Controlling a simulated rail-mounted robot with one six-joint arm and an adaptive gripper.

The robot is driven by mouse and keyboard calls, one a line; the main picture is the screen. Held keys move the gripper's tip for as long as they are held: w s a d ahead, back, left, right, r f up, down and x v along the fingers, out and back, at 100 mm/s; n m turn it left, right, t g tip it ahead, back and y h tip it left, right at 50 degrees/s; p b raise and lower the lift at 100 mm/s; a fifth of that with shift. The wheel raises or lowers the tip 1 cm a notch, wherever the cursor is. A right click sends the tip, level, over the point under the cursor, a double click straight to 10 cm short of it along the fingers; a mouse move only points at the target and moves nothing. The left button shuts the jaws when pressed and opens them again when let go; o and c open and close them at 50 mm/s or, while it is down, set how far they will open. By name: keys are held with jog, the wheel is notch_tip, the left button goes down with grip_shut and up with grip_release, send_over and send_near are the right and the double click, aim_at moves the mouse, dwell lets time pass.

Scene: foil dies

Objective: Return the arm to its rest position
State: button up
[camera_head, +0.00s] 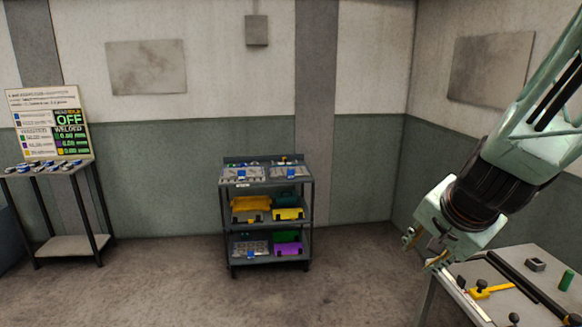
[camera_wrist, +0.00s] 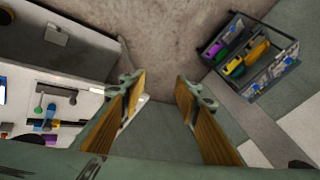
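My gripper (camera_head: 423,250) hangs at the end of my arm at the right of the head view, above the near left edge of the workbench (camera_head: 466,311). In the wrist view my gripper (camera_wrist: 157,90) shows two wood-coloured finger pads held well apart. Nothing is between them, and bare floor and wall show through the gap. The gripper touches nothing that I can see.
A grey shelf cart (camera_head: 233,214) with coloured bins stands against the back wall. A table (camera_head: 68,246) with a sign board (camera_head: 51,122) is at the left. The workbench carries a yellow tool (camera_head: 490,290) and a green cylinder (camera_head: 566,280). The middle floor is clear.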

jog(key=s+a+r+n+g+y+b, duration=0.1)
jog(key=s+a+r+n, duration=0.2)
jog(key=s+a, duration=0.25)
jog(key=s+a+r+n+y, duration=0.1)
jog(key=s+a+r+n, duration=0.25)
jog(key=s, duration=0.35)
jog(key=s+r+n+g+h+b, duration=0.1)
jog(key=s+n, duration=0.3)
jog(key=s, duration=1.5)
jog(key=shift+s+a+r+n+g, duration=0.15)
jog(key=shift+a+r+n+g, duration=0.25)
jog(key=shift+r, duration=0.15)
